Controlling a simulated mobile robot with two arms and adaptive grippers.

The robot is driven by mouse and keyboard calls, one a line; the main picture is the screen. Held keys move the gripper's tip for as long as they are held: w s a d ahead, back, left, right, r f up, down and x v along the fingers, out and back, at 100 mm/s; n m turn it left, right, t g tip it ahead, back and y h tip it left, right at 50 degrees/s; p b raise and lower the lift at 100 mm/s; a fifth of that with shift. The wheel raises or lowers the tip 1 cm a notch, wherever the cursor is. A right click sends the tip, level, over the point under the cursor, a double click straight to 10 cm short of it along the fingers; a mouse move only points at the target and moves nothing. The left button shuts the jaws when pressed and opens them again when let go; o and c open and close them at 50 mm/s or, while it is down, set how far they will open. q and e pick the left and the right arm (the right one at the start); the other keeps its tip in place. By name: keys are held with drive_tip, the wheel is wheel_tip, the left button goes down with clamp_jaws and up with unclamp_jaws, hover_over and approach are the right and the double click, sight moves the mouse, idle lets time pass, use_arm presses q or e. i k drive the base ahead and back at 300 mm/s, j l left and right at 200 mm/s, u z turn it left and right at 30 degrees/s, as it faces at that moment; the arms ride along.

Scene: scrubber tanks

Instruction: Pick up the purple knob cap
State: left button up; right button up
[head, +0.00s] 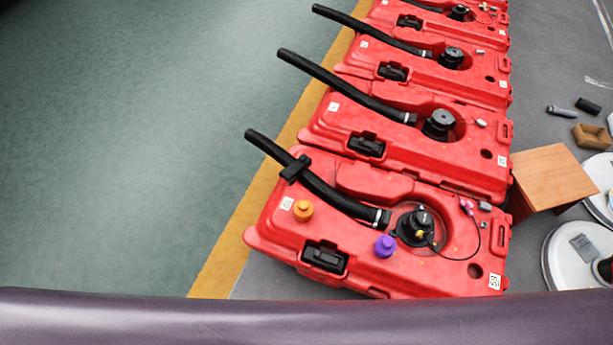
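The purple knob cap (385,246) stands on the top of the nearest red tank (425,273), near that tank's front edge. It is just left of the black round fitting (416,227). An orange knob cap (303,210) sits on the same tank, farther left. Neither of my grippers shows in the head view, so I cannot see their state.
Several more red tanks (400,155) stand in a row behind. Black hoses (325,188) stick out to the left. A wooden block (553,177) and white round discs (580,262) lie on the right. The green floor (150,130) at left is clear.

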sight(385, 245)
drive_tip(key=k+j+u, duration=0.15)
drive_tip(key=k+j, duration=0.2)
drive_tip(key=k, duration=0.25)
drive_tip(key=k+j+u, duration=0.15)
drive_tip(key=k+j, duration=0.3)
drive_tip(key=k, duration=0.1)
